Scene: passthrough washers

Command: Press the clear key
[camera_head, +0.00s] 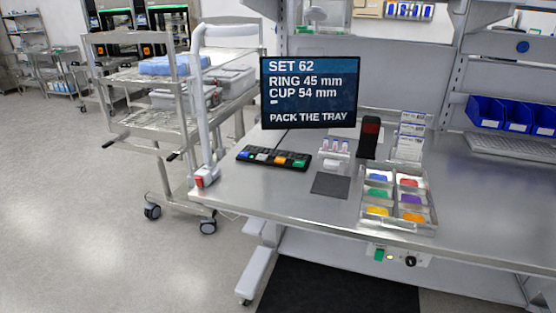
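A black key panel (273,157) lies on the left part of the steel bench. It carries a row of coloured keys: a blue one, a pale one (262,157), an orange one (280,160) and a green one (299,163). Any lettering is too small to read, so I cannot tell which is the clear key. Behind the panel a screen (310,92) reads "SET 62, RING 45 mm, CUP 54 mm, PACK THE TRAY". Neither of my grippers shows in the head view.
A compartment tray (434,186) with several coloured pieces sits on the bench (290,195). A dark mat (329,184), a small rack (333,150) and a black upright device (369,140) are nearby. Controls with a green button (379,254) are under the front edge. A cart stands left.

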